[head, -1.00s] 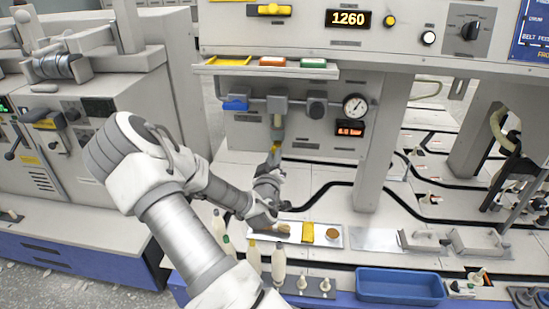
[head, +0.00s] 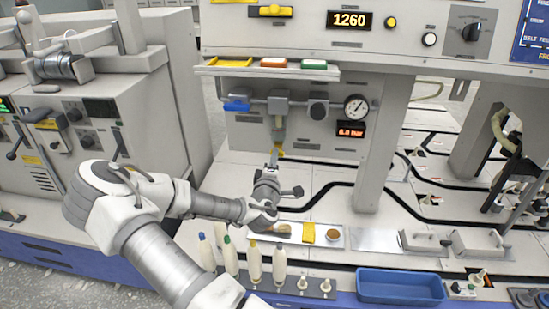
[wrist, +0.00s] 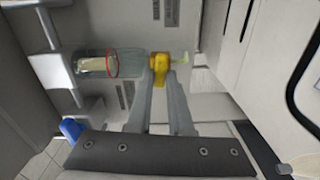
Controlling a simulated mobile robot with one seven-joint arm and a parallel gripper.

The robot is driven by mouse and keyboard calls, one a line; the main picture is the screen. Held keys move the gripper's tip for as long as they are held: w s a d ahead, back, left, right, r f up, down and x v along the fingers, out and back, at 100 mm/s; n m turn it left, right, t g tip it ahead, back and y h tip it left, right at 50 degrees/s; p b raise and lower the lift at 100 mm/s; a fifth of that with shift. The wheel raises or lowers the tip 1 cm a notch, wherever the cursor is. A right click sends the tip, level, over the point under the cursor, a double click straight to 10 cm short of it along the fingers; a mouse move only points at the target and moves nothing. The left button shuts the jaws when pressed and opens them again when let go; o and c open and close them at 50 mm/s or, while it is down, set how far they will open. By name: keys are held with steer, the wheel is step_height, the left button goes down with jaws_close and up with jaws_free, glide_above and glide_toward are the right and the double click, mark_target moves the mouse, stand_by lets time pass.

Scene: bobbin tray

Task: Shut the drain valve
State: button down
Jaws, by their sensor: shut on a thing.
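The drain valve is a small yellow piece (wrist: 160,62) at the lower end of a clear bowl (wrist: 98,64). In the head view the bowl (head: 278,128) hangs under a grey block on the panel. My gripper (wrist: 160,76) is shut on the yellow piece, one finger on each side of it. In the head view my gripper (head: 274,157) is just under the bowl and hides part of the valve. A pale green tip (wrist: 182,59) sticks out beyond the yellow piece.
A blue lever (head: 237,104) is left of the bowl. A pressure gauge (head: 356,107) and a display reading 6.0 bar (head: 351,129) are to the right. A shelf with coloured trays (head: 267,68) juts out above. Several bottles (head: 254,262) stand in front below my arm.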

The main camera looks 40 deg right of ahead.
steer(key=shift+n, duration=0.6)
steer(key=shift+f, duration=0.1)
steer(key=c, duration=0.8)
jaws_free()
steer(key=shift+s, duration=0.1)
steer(key=p+v, duration=0.9)
steer(key=v, duration=0.8)
steer(key=shift+a, duration=0.2)
